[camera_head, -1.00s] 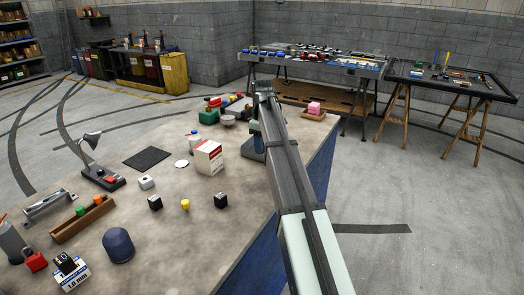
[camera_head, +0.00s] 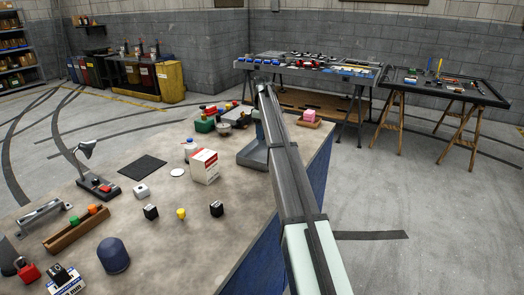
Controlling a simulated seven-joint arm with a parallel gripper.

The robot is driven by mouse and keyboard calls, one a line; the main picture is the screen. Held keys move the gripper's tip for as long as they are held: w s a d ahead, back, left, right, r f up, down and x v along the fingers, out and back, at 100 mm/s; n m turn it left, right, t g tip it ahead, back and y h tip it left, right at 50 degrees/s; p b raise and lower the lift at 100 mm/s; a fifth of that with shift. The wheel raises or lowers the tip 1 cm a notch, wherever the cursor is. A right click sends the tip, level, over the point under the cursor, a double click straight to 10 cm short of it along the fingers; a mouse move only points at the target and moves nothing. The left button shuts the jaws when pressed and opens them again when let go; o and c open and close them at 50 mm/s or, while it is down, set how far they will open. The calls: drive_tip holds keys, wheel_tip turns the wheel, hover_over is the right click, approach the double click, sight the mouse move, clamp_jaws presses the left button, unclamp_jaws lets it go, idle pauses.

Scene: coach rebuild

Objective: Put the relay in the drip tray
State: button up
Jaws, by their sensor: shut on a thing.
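A grey tray (camera_head: 246,158), which fits the drip tray, stands at the right part of the near table, partly hidden behind my arm. My arm runs from the bottom right up to a joint above this tray. A blue-grey part of my arm hangs down over the tray. My gripper's fingers, and anything between them, are hidden behind my arm. I cannot tell which thing is the relay. Small black blocks with pale marks stand on the table: one left of a yellow knob (camera_head: 181,213), one right of it (camera_head: 217,208).
A white and red carton (camera_head: 204,166) and a white bottle (camera_head: 190,152) stand left of the tray. A green container (camera_head: 204,125) is behind them.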

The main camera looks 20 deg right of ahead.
sight(262, 157)
wheel_tip(262, 157, down, 9)
drive_tip(key=shift+r, duration=0.1)
idle(0.4)
drive_tip(key=o, duration=1)
wheel_tip(262, 157, up, 12)
idle(0.4)
